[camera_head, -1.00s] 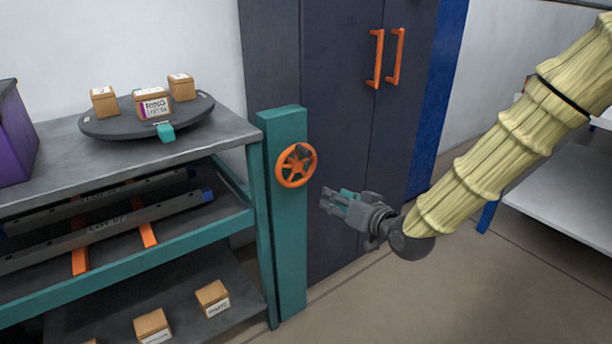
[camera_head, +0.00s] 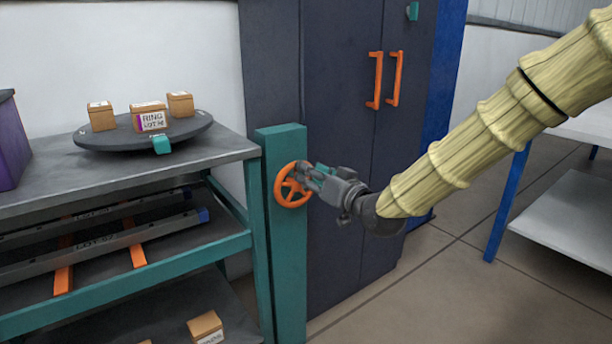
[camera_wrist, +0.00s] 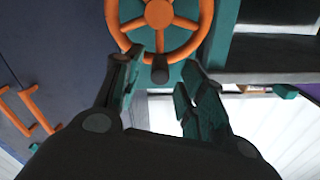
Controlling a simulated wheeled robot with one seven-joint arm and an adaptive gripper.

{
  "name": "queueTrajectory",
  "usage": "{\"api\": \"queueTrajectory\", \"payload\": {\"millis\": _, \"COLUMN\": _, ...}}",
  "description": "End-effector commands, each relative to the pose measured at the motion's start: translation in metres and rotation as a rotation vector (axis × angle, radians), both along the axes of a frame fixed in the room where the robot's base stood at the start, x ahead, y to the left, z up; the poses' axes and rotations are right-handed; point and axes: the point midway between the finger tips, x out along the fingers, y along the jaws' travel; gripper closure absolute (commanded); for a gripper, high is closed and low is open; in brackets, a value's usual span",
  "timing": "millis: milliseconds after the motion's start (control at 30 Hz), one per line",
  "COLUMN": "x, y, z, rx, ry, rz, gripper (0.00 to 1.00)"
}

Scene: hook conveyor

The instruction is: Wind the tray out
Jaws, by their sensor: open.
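An orange handwheel (camera_head: 291,186) is mounted on the front of a teal post (camera_head: 289,255). It also shows in the wrist view (camera_wrist: 160,14), with a dark knob (camera_wrist: 160,70) on its rim. My gripper (camera_head: 304,172) is at the right side of the wheel in the head view. In the wrist view my gripper (camera_wrist: 158,82) is open, with one finger on each side of the knob and the knob between the fingertips. I cannot tell whether either finger touches it. In the head view the fingers largely hide the knob. No tray is clearly identifiable.
A shelf unit (camera_head: 235,155) stands left of the post, with a dark round turntable (camera_head: 95,139) and small boxes on top. Grey rails (camera_head: 105,243) lie on its middle shelf. A dark cabinet (camera_head: 340,120) with orange handles is behind. A grey table (camera_head: 575,235) is at right.

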Motion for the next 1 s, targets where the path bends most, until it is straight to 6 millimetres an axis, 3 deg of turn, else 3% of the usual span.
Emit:
{"api": "queueTrajectory", "payload": {"millis": 233, "x": 0.021, "y": 0.016, "z": -0.001, "rx": 0.000, "ry": 0.000, "rz": 0.000, "gripper": 0.60}}
{"api": "queueTrajectory", "payload": {"millis": 633, "x": 0.026, "y": 0.019, "z": 0.000, "rx": 0.001, "ry": 0.001, "rz": 0.000, "gripper": 0.60}}
{"api": "queueTrajectory", "payload": {"millis": 867, "x": 0.025, "y": 0.018, "z": 0.000, "rx": 0.001, "ry": 0.001, "rz": -0.001, "gripper": 1.00}}
{"api": "queueTrajectory", "payload": {"millis": 1000, "x": 0.025, "y": 0.018, "z": 0.000, "rx": 0.001, "ry": 0.001, "rz": -0.001, "gripper": 1.00}}
